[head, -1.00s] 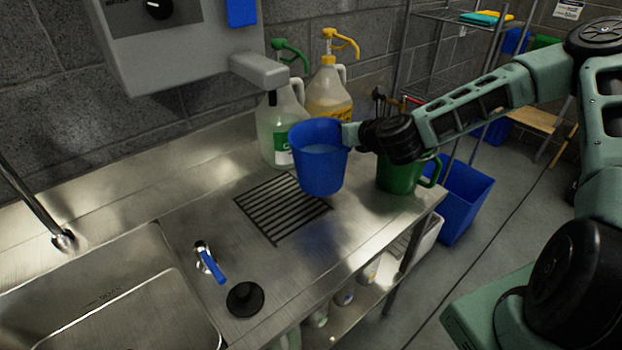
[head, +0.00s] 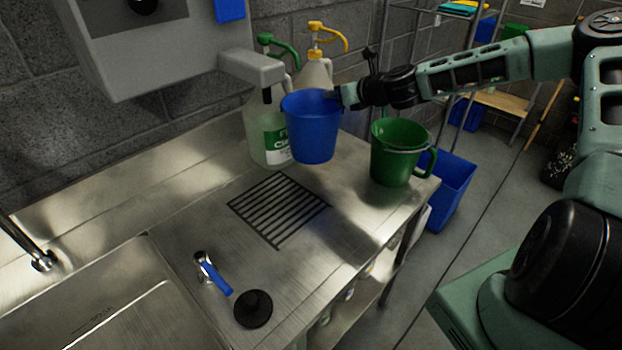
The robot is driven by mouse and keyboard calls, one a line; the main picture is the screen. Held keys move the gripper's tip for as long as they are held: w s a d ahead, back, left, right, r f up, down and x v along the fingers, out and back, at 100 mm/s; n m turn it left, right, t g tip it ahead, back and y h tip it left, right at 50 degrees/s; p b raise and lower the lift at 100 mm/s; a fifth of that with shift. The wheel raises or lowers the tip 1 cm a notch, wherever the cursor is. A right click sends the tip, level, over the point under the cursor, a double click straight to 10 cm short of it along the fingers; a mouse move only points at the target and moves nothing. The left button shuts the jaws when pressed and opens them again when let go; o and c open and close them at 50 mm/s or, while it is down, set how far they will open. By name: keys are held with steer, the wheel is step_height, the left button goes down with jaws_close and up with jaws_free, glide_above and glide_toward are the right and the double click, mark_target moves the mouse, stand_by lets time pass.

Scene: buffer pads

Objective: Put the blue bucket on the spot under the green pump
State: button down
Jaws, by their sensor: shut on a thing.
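The blue bucket (head: 311,130) hangs upright, seemingly a little above the steel counter, in front of the two pump jugs. My gripper (head: 341,97) is shut on its rim at the right side. The green pump (head: 279,47) tops a clear jug with a green and white label (head: 270,135), just left of and behind the bucket. The pump's nozzle points right, above and behind the bucket's rim. The counter spot below the nozzle is hidden by the bucket.
A yellow pump (head: 326,38) tops a second jug, mostly hidden behind the bucket. A green bucket (head: 392,160) stands at the counter's right end. A grey wall box (head: 150,50) overhangs the left. The drain grate (head: 278,210) is clear.

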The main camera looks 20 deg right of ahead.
step_height(320, 180, down, 8)
steer(key=d+y+p, duration=0.1)
steer(key=d+p, duration=0.1)
steer(key=shift+w+f+n, duration=0.2)
steer(key=shift+w+n, duration=0.2)
stand_by(0.4)
steer(key=shift+f, duration=0.1)
steer(key=c, duration=1.5)
jaws_free()
steer(key=shift+f, duration=0.1)
steer(key=b+v, duration=0.1)
steer(key=v, duration=0.3)
steer(key=b+v, duration=0.1)
steer(key=v, duration=0.3)
steer(key=b+v, duration=0.1)
steer(key=v, duration=0.3)
steer(key=shift+r, duration=0.35)
